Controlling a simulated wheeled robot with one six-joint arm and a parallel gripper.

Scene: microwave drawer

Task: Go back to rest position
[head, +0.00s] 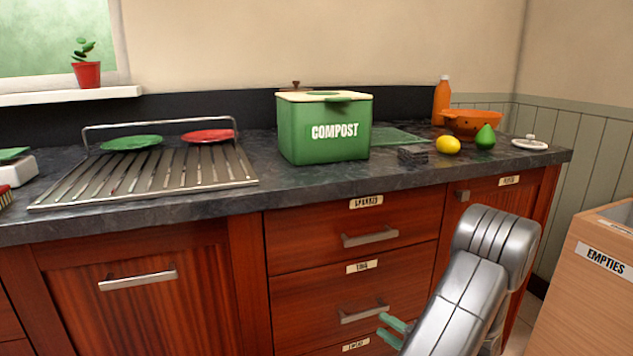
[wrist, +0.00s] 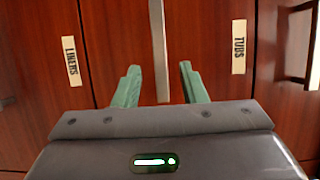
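My gripper (head: 392,328) has green fingers and is low in front of the drawers in the head view, close to the handle of the drawer labelled TUBS. In the wrist view my gripper (wrist: 160,85) is open, its two fingers apart. A metal bar handle (wrist: 158,40) stands between the fingers in that view, and they do not close on it. The labels LINERS (wrist: 71,61) and TUBS (wrist: 239,47) flank it. The drawers are shut in the head view. My grey arm covers the lower right of the cabinet.
A wooden bin labelled EMPTIES (head: 590,290) stands at the right, near my arm.

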